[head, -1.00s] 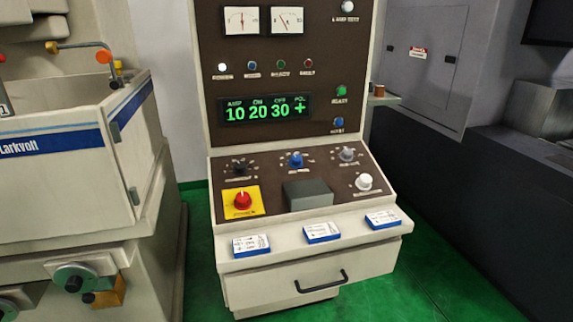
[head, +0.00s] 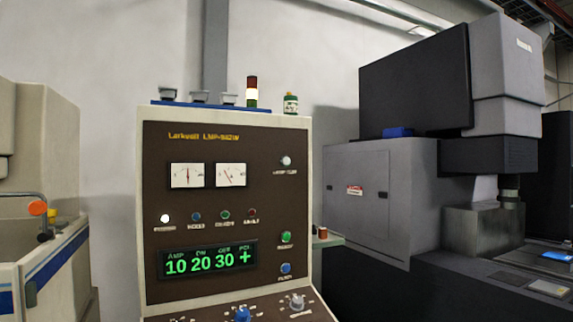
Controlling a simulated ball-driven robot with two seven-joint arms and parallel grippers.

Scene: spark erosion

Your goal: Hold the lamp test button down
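The control cabinet (head: 215,288) stands upright left of centre in the head view. Its brown panel carries two white gauges and a green display (head: 209,261) that reads 10, 20, 30 and a plus sign. The lamp test button (head: 286,161) is a round whitish button at the upper right of the panel, right of the gauges. Its small label is too blurred to read now. Of the row of indicator lamps, the left one (head: 165,218) is lit white; the others look dark. Neither of my grippers is in view.
A green button (head: 286,237) and a blue button (head: 286,268) sit below on the same panel. A stack light (head: 252,91), cups and a bottle (head: 290,103) stand on top. A beige machine (head: 50,255) is at left, a large grey machine (head: 380,200) at right.

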